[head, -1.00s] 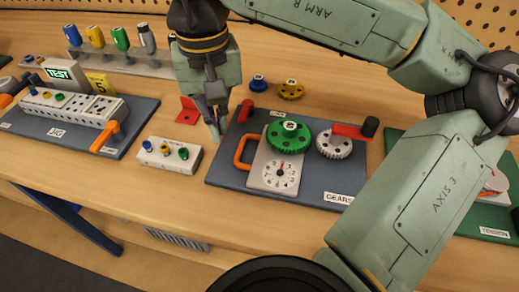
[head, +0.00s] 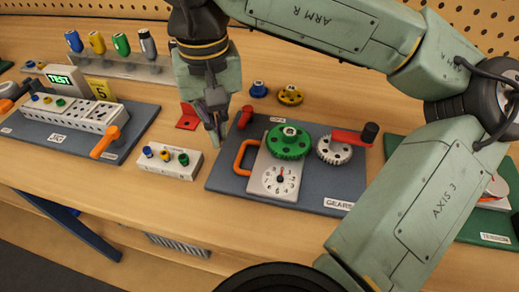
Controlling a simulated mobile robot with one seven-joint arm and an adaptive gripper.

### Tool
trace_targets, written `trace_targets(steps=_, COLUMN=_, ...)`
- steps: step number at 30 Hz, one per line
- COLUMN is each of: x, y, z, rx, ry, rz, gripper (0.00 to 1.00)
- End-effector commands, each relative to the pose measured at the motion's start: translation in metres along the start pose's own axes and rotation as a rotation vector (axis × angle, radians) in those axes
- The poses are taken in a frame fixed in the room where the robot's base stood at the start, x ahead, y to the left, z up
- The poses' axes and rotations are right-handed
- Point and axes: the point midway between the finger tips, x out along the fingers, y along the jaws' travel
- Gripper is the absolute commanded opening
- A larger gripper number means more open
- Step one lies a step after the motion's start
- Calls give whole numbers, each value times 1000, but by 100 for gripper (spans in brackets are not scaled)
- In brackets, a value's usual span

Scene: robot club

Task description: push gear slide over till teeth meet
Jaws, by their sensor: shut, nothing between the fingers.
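The gear slide (head: 258,178) is a pale plate with an orange handle (head: 240,157) at its left end and a dial at its front. It lies on the dark GEARS board (head: 225,180). A green gear (head: 289,142) sits on the slide. A grey gear (head: 334,150) with a red crank arm (head: 350,138) is to its right. Only a narrow gap seems to lie between their teeth. My gripper (head: 218,143) is shut and empty, pointing down just left of the handle and apart from it, near the board's left back edge.
A red lever (head: 246,117) stands at the board's back left, close to my gripper. A white box with coloured knobs (head: 168,161) is to the left. Blue (head: 258,88) and yellow (head: 290,95) gears lie behind the board. My arm covers the right side.

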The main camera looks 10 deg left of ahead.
Motion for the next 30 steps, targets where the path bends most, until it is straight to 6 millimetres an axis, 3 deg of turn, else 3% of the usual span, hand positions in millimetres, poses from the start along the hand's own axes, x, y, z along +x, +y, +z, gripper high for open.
trace_targets(steps=11, x=2, y=0, z=0, rx=0, ry=0, rz=0, gripper=0)
trace_targets(steps=30, x=30, y=0, z=0, rx=0, ry=-1, rz=0, gripper=0)
